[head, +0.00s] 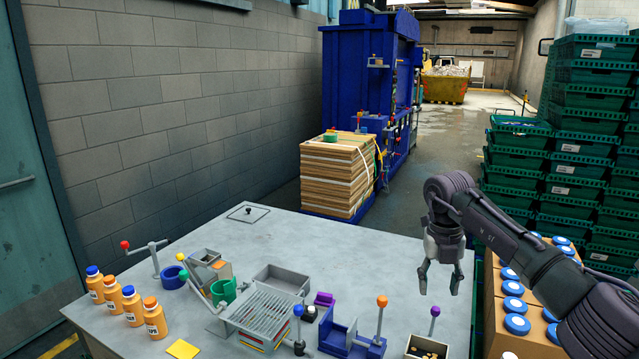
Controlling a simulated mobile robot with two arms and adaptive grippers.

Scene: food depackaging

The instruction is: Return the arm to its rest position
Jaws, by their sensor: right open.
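My right gripper (439,288) hangs above the right part of the grey table (400,250), at the end of my dark arm that comes in from the right. Its two fingers point down and stand apart, with nothing between them. The fingertips are above the table, a little behind the small box of brown pieces (428,349). My left gripper is not in the view.
Several orange bottles (131,305) stand at the table's left. A grey rack (262,309), a blue fixture (352,340) and knobbed levers fill the front middle. Cartons with blue-lidded containers (514,305) and green crates (590,130) stand right. The table's back is mostly clear.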

